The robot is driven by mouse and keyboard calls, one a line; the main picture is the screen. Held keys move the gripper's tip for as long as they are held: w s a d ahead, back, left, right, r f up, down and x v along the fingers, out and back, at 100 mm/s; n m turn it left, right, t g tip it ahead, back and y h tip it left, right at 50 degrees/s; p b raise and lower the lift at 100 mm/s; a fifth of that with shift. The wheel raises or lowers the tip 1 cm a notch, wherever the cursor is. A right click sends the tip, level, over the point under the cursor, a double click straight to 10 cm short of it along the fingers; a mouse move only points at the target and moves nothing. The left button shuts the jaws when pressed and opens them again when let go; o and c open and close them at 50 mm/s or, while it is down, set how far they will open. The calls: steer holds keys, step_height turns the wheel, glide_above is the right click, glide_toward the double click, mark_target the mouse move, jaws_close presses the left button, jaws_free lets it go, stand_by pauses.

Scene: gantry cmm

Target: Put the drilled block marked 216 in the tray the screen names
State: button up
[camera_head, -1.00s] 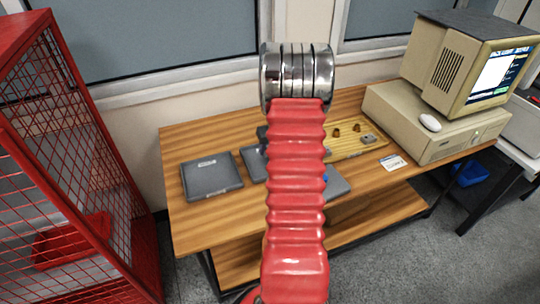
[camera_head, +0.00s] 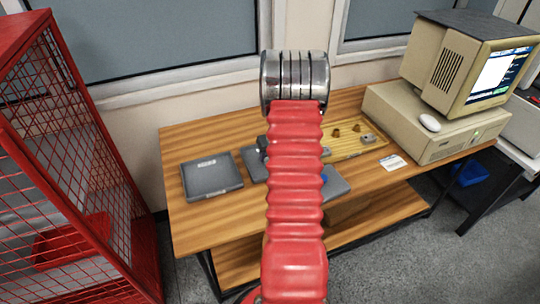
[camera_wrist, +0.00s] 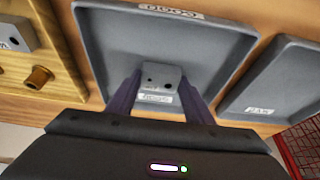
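In the wrist view a grey drilled block (camera_wrist: 160,80) with dark holes and a small white label sits between the two fingers of my gripper (camera_wrist: 162,85). The fingers appear to touch its sides; the label is too small to read surely. Behind it is a dark grey tray (camera_wrist: 225,45) with a label on its top rim. I cannot tell whether the block touches the tray floor. Another grey tray (camera_wrist: 285,75) is at the right; in the head view a labelled tray (camera_head: 212,180) lies at the left of the table. The monitor screen (camera_head: 500,72) is lit, its text unreadable.
A yellowish wooden fixture (camera_head: 350,150) with a grey block (camera_head: 368,138) and brass parts stands right of my arm. The beige computer (camera_head: 430,115), a mouse (camera_head: 430,123) and a white card (camera_head: 393,162) are further right. A red mesh cage (camera_head: 90,150) stands left.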

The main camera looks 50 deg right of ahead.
steer(key=o, duration=0.4)
steer(key=shift+o, duration=0.2)
steer(key=shift+r, duration=0.15)
steer(key=v, duration=1.2)
steer(key=shift+a, duration=0.1)
stand_by(0.4)
